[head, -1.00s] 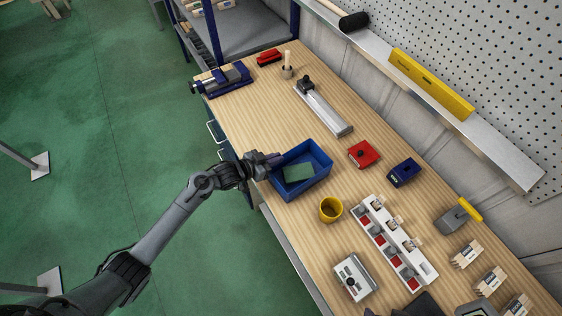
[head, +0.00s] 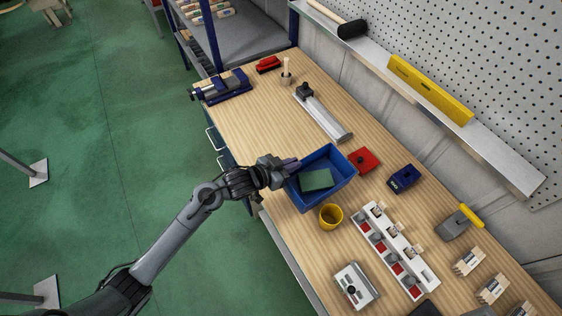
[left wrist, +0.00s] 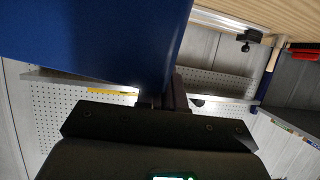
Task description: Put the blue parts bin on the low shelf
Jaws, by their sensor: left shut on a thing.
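The blue parts bin (head: 333,194) is over the middle of the wooden bench, with a flat green piece (head: 316,180) inside it. My left gripper (head: 288,168) is shut on the bin's near left wall. The bin looks raised a little above the bench top; the gap below it is hidden. In the left wrist view the bin (left wrist: 90,40) fills the upper left, beside the gripper fingers (left wrist: 163,100). A grey shelf (head: 250,38) between blue posts stands beyond the bench's far end. My right gripper is not in view.
A yellow cup (head: 331,216) stands close below the bin, and a red box (head: 363,160) lies close to its right. A blue vise (head: 222,86), a metal rail (head: 322,113) and a white switch strip (head: 395,251) are also on the bench. Bench left of the rail is clear.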

